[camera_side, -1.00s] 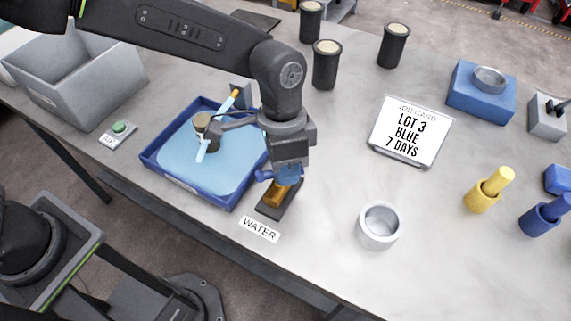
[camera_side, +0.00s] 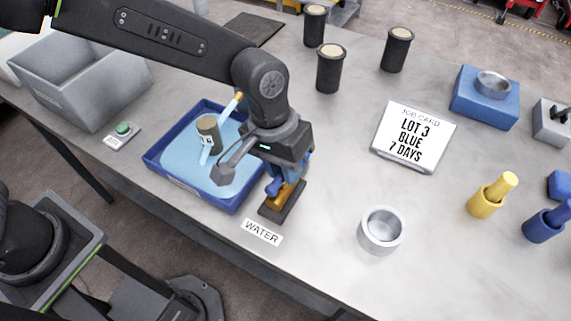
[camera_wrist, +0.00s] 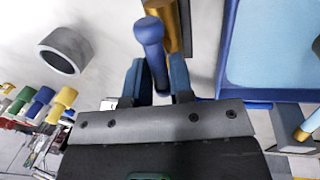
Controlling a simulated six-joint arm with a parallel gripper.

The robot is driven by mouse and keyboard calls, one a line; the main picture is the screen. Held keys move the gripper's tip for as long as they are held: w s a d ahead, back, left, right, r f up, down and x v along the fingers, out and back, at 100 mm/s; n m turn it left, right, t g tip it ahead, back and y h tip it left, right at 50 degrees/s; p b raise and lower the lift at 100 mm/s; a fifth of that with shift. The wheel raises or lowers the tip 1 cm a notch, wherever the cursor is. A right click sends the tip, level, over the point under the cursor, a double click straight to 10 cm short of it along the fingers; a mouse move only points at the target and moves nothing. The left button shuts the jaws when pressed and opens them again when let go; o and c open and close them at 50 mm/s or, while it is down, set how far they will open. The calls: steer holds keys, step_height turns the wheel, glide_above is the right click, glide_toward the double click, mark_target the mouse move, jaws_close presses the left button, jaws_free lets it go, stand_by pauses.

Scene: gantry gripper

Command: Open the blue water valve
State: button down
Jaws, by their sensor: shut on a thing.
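The water valve has a brass body (camera_side: 284,196) on a dark base plate (camera_side: 280,212), beside the WATER label (camera_side: 261,232). Its blue handle (camera_side: 273,187) shows at my gripper's lower left. My gripper (camera_side: 290,172) is over the valve, pointing down. In the wrist view, the blue handle (camera_wrist: 150,45) runs between the two blue fingers of my gripper (camera_wrist: 159,82), which is shut on it. The brass body (camera_wrist: 180,30) shows just beyond. My gripper hides part of the valve in the side view.
A blue tray (camera_side: 179,186) with a light-blue surface inside stands left of the valve and holds a brown cylinder (camera_side: 208,130). A round metal cup (camera_side: 381,231) stands to the right. The job card (camera_side: 414,137) is behind it. Bench around the cup is clear.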

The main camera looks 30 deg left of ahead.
steer(key=shift+n, duration=0.4)
steer(key=c, duration=1.1)
jaws_free()
step_height(320, 180, up, 14)
steer(key=a, duration=0.3)
steer(key=shift+f, duration=0.2)
steer(key=shift+d, duration=0.1)
